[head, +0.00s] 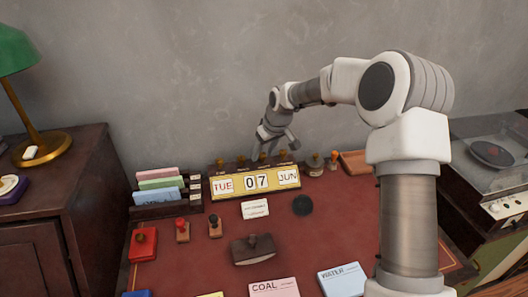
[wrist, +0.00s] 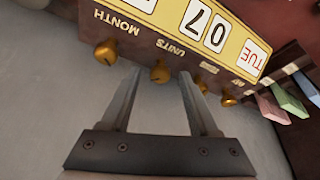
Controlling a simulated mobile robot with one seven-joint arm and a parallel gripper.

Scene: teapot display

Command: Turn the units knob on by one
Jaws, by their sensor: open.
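The yellow-faced calendar (head: 236,184) stands on the desk and reads TUE 07 JUN. In the wrist view the calendar (wrist: 231,48) appears upside down, with a row of brass knobs along its edge. The units knob (wrist: 160,72), beside the UNITS label, lies between the tips of my gripper (wrist: 160,76). My gripper is open, with one finger on each side of the knob; I cannot tell whether either touches it. In the head view my gripper (head: 268,150) is above and behind the calendar.
The month knob (wrist: 105,52) is close to one finger, and another knob (wrist: 201,86) is close to the other. A card rack (head: 160,195) stands left of the calendar. Stamps (head: 316,166) stand to its right. A card (head: 255,209) lies in front.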

